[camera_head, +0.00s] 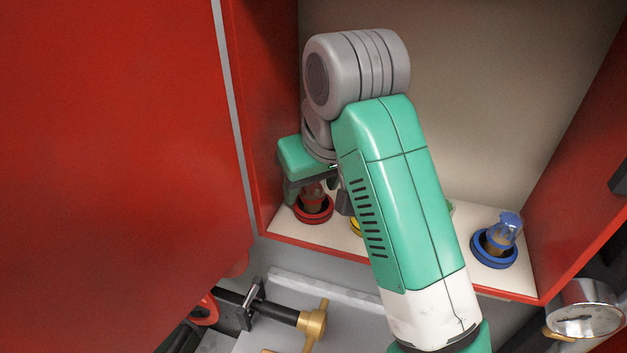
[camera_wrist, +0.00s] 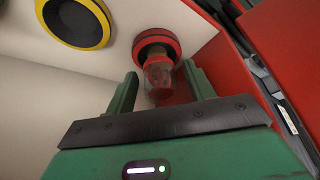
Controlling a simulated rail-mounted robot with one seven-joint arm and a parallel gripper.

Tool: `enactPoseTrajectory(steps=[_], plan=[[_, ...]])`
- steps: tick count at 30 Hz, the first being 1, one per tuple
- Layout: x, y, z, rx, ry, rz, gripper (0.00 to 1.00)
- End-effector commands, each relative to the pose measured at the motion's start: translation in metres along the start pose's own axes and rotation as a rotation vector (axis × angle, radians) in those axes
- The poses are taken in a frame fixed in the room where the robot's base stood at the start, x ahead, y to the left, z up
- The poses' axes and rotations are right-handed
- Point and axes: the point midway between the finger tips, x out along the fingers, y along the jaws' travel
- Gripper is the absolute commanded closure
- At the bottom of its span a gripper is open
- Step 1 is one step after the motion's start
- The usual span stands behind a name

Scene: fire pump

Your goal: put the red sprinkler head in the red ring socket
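The red sprinkler head (camera_wrist: 158,76), with a clear body and red inside, stands in the red ring socket (camera_wrist: 155,38) in the wrist view. In the head view the head (camera_head: 312,192) shows partly, above the red ring socket (camera_head: 314,213) at the shelf's left end. My gripper (camera_wrist: 160,70) is open, with one finger on each side of the head and a visible gap to both. In the head view my gripper (camera_head: 318,192) is low over the socket, partly hidden by my arm. How deep the head sits is hard to tell.
A yellow ring socket (camera_wrist: 75,20) is beside the red one and looks empty; my arm mostly hides it in the head view. A blue sprinkler head (camera_head: 505,232) stands in a blue ring socket (camera_head: 494,258) at right. The red cabinet wall (camera_head: 262,120) is close on the left.

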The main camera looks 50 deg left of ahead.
Motion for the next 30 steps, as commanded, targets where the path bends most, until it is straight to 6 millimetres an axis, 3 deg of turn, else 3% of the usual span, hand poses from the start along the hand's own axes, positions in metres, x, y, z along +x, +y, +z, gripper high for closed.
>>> enactPoseTrajectory(steps=[5, 9, 12, 19, 24, 30], plan=[[-0.007, 0.000, -0.002, -0.001, 0.001, 0.002, 0.47], [-0.038, 0.000, -0.003, -0.001, 0.003, 0.003, 0.47], [-0.047, 0.002, 0.031, 0.003, 0.000, 0.005, 0.47], [-0.069, 0.001, 0.085, 0.001, 0.000, 0.004, 0.47], [-0.077, 0.001, 0.105, 0.001, 0.000, 0.002, 0.47], [-0.079, 0.000, 0.110, -0.001, 0.000, 0.001, 0.47]])
